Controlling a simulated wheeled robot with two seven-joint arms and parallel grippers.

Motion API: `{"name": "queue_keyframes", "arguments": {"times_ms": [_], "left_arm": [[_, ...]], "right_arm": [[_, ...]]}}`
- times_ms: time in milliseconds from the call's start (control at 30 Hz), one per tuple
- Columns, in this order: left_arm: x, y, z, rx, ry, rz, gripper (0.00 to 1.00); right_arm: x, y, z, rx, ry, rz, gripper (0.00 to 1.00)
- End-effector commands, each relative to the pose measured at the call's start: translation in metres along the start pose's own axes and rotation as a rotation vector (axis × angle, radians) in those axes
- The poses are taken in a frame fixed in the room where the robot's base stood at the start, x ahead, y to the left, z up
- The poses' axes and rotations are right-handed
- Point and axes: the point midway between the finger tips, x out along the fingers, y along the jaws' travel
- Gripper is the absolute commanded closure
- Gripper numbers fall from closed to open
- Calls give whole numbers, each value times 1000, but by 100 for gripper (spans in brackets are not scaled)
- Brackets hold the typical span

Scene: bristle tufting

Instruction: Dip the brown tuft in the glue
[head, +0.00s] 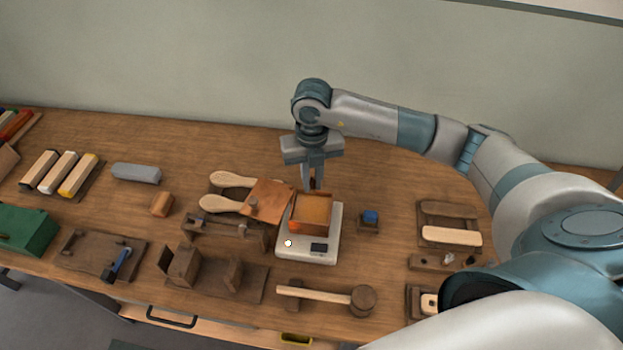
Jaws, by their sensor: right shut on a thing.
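My right gripper (313,180) points straight down at the back edge of the glue pan, in the middle of the table. It is shut on the brown tuft (313,185), of which only a small dark bit shows between the fingertips. The glue (313,207) is an amber-brown surface in a square orange-brown pan (310,226). I cannot tell whether the tuft touches the glue. The pan sits on a white plate-like device (321,255) with a dark display and a pale knob. My left gripper is not in view.
A small blue piece in a holder (369,218) stands to the right. A wooden mallet (325,294) lies in front. The table behind the pan is clear.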

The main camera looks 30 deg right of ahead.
Motion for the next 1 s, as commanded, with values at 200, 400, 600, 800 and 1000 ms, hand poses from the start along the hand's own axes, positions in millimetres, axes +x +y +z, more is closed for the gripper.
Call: {"name": "queue_keyframes", "arguments": {"times_ms": [200, 400, 600, 800, 1000], "left_arm": [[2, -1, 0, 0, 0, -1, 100], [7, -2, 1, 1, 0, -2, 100], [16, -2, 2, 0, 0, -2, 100], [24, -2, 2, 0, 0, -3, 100], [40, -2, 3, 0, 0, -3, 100]], "right_arm": [[3, 0, 0, 0, 0, 0, 100], [13, 0, 0, 0, 1, 0, 100], [28, 0, -1, 0, 2, -1, 100], [44, 0, 0, 0, 1, -1, 100], [62, 0, 0, 0, 0, 0, 100]]}}
